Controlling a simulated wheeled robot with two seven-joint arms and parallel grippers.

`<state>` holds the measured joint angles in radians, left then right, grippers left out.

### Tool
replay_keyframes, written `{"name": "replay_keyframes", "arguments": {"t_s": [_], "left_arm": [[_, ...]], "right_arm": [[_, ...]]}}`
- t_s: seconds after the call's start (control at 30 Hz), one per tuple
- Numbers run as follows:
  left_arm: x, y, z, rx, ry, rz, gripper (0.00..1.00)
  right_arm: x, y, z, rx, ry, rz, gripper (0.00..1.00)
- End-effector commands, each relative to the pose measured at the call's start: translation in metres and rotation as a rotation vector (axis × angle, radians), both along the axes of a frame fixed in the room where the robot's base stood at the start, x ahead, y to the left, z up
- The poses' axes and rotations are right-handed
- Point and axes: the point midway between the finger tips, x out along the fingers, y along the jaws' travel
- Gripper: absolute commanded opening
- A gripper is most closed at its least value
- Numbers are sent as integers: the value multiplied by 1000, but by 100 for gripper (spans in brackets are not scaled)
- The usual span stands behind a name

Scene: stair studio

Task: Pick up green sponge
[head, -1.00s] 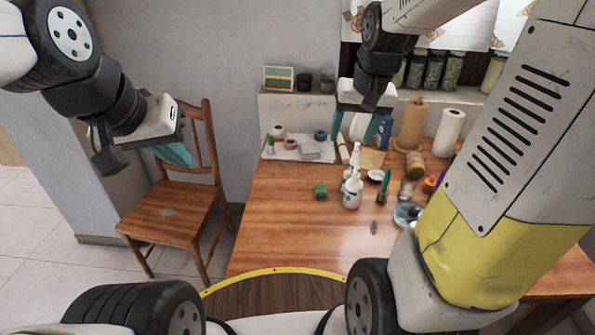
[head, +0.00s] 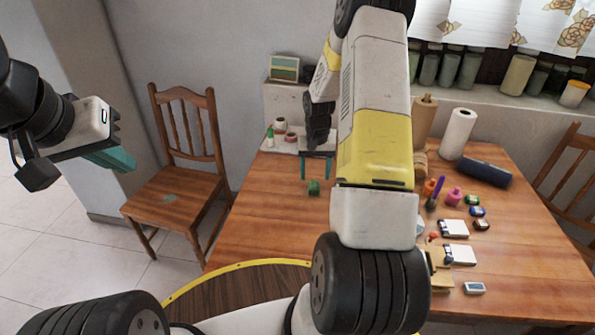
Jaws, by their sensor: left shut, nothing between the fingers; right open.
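The green sponge (head: 314,188) is a small block on the wooden table (head: 262,222), left of centre in the head view. My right gripper (head: 315,176) is open, with its two teal fingers pointing down. The fingertips appear just above or behind the sponge, one toward each side of it; I cannot tell the exact height. My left gripper (head: 120,160) is shut and empty, off to the left and away from the table, in front of the chair.
A wooden chair (head: 178,190) stands left of the table. A paper towel roll (head: 457,134), a dark blue roll (head: 484,170), notepads (head: 453,228) and small pots are on the right side. My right arm hides the table's middle. The front left tabletop is clear.

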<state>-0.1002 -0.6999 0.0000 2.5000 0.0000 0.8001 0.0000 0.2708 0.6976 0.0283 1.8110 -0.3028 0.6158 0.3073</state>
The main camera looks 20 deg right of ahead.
Motion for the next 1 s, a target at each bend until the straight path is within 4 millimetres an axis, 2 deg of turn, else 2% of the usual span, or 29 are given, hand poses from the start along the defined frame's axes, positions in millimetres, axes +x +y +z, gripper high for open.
{"name": "replay_keyframes", "arguments": {"t_s": [0.33, 0.67, 0.9, 0.97, 1.0], "left_arm": [[0, 0, 0, 0, 0, 0, 0], [0, 0, 0, 0, 0, 0, 0], [0, 0, 0, 0, 0, 0, 0], [0, 0, 0, 0, 0, 0, 0], [0, 0, 0, 0, 0, 0, 0]], "right_arm": [[6, 1, -47, 0, 2, -1, 62], [6, 1, -53, 0, -1, -1, 60], [6, 1, -53, 0, -1, 0, 13], [6, 1, -53, 0, -1, 0, 1], [6, 1, -53, 0, -1, 0, 0]]}}
